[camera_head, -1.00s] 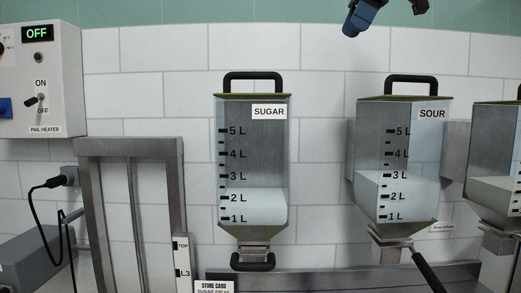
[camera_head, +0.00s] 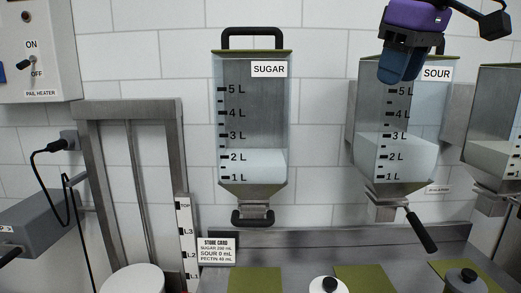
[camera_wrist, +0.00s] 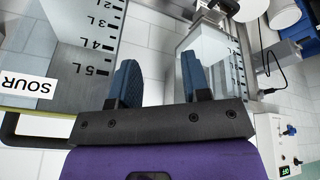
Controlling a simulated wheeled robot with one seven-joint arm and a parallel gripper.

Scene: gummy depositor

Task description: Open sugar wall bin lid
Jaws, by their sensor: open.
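The sugar wall bin (camera_head: 251,125) hangs on the tiled wall, clear-fronted, with white sugar up to about the 2 L mark. Its lid (camera_head: 252,51) is shut, with a black loop handle (camera_head: 252,36) standing on top. In the wrist view the sugar bin (camera_wrist: 209,48) shows sideways beyond the fingers. My gripper (camera_head: 398,76) is in front of the upper part of the sour bin, to the right of the sugar bin and apart from it. In the wrist view its two blue fingers (camera_wrist: 160,85) are spread with nothing between them.
The sour bin (camera_head: 372,140) hangs right of the sugar bin, with a third bin (camera_head: 498,125) at the right edge. A store card (camera_head: 216,252), green mats (camera_head: 254,281) and lidded pots (camera_head: 328,285) are below.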

